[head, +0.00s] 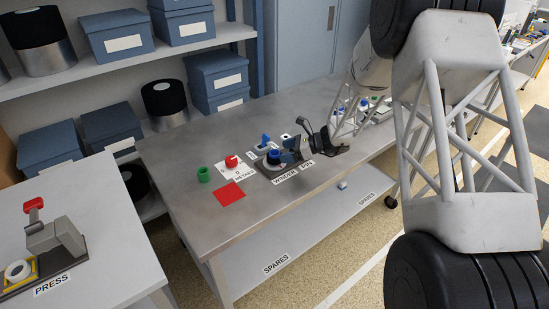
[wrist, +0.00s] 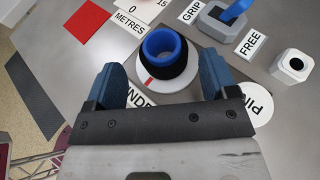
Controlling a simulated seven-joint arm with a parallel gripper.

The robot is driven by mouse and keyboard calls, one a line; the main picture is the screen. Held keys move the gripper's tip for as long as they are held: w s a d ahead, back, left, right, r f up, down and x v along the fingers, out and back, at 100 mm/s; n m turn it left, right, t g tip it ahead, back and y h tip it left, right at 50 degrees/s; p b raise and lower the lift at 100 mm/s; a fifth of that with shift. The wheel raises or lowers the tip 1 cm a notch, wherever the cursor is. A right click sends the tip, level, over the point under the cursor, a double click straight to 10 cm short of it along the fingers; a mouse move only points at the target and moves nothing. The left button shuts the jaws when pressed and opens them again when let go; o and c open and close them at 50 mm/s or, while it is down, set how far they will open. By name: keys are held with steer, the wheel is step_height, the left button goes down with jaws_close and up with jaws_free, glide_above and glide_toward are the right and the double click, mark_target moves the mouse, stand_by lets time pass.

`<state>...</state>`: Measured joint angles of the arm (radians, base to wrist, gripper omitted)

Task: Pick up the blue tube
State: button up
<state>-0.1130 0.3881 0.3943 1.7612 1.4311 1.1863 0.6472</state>
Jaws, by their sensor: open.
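The blue tube (wrist: 148,42) shows as an upright blue ring with a black band around its lower part, on a white disc with a red mark in the wrist view. It also shows in the head view (head: 274,155), on the dark winder base. My gripper (wrist: 160,66) is open, with one blue-grey finger to each side of the tube in the wrist view. Nothing is held between the fingers. I cannot tell whether the fingertips are level with the tube or above it. In the head view my gripper (head: 298,148) is close to the tube's right.
A grip/free clamp with a blue lever (wrist: 233,10) and a white block with a dark hole (wrist: 293,66) stand to the right. The table's front is mostly clear.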

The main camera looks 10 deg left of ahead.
mark_target(274, 153)
steer(key=shift+a, duration=0.1)
steer(key=shift+x, duration=2.55)
steer(key=shift+w, duration=0.1)
steer(key=shift+c, duration=0.3)
steer(key=c, duration=1)
